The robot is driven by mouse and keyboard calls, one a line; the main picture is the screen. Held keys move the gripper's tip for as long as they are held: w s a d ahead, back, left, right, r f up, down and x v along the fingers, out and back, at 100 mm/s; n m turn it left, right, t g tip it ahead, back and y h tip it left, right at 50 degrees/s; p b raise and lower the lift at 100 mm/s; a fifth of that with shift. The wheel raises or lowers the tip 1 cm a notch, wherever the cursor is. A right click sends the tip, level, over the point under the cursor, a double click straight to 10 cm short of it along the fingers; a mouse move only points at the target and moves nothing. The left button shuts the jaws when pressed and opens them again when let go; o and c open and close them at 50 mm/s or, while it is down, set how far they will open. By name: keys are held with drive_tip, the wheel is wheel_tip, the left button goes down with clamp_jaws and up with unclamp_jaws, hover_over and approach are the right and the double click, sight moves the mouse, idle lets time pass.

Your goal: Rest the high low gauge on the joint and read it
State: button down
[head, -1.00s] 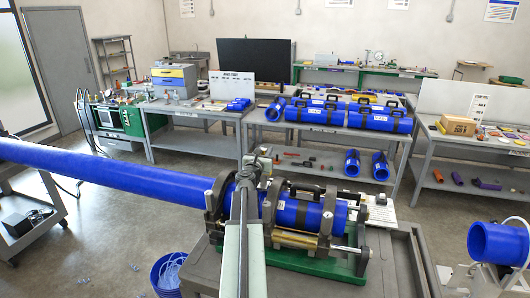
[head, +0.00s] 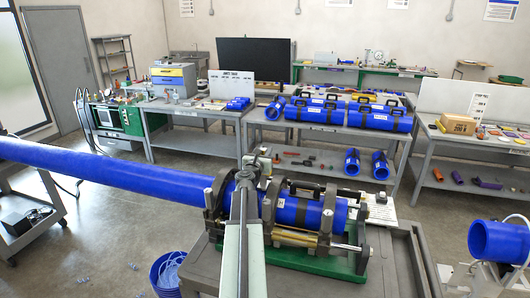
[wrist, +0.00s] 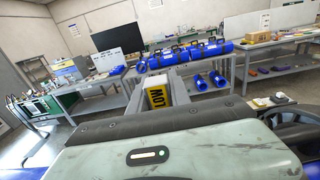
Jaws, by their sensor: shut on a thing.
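My gripper (wrist: 168,88) is shut on the high low gauge (wrist: 157,97), a small yellow and white block with "LOW" in black on its face. In the head view my arm and gripper (head: 252,165) stand over the middle of the pipe fusion machine (head: 330,262). The gauge cannot be made out clearly there. A long blue pipe (head: 110,170) enters the clamps from the left and a short blue pipe (head: 300,212) lies in the right clamps. The joint between them is hidden behind my arm, so I cannot tell whether the gauge touches it.
The machine sits on a grey cart (head: 395,283). A blue bucket (head: 168,275) stands on the floor at its left. A blue pipe piece (head: 492,242) is at the right. Behind is a bench (head: 340,137) with blue cases. Open floor (head: 100,235) lies to the left.

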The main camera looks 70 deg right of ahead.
drive_tip(key=shift+f+b, duration=0.65)
idle(0.4)
idle(1.6)
idle(0.8)
drive_tip(key=shift+r+p, duration=0.45)
wheel_tip(320, 180, up, 6)
drive_tip(key=p, duration=0.6)
idle(0.6)
wheel_tip(320, 180, down, 7)
drive_tip(key=b, duration=0.7)
